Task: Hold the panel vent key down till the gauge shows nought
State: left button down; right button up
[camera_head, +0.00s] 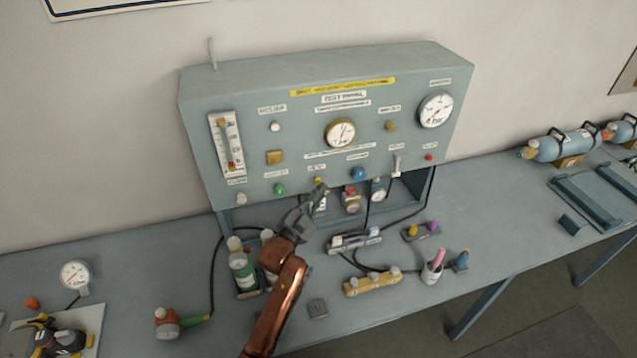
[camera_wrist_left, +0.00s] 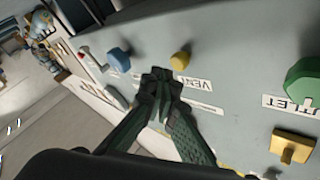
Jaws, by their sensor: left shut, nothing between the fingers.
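The grey test panel (camera_head: 290,105) stands on the bench. A small yellow key (camera_head: 318,180) sits low on it; in the left wrist view this key (camera_wrist_left: 181,60) is beside the VENT label (camera_wrist_left: 193,83). My left gripper (camera_head: 320,190) is shut and empty, with its fingertips (camera_wrist_left: 160,74) close to the panel beside the key. A small gap seems to show, but contact cannot be told for sure. A brass-rimmed gauge (camera_head: 341,133) and a larger white gauge (camera_head: 436,110) face out; their readings are too small to read. My right gripper is not in view.
Near the fingertips are a blue knob (camera_wrist_left: 119,60) and a green OUTLET knob (camera_wrist_left: 305,80). Small bottles and hoses hang under the panel. A green cylinder (camera_head: 243,272), a yellow block (camera_head: 372,283) and a cup (camera_head: 432,272) stand on the bench.

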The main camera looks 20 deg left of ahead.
pick_arm(q)
jog(key=shift+w+a, duration=0.1)
jog(key=shift+w+a, duration=0.15)
jog(key=shift+w, duration=0.1)
jog(key=shift+w+a, duration=0.35)
jog(key=shift+w, duration=0.1)
dwell(1.0)
dwell(1.0)
dwell(0.7)
dwell(0.4)
jog(key=shift+s+d+p, duration=0.55)
jog(key=shift+s+p, duration=0.05)
jog(key=shift+s, duration=0.2)
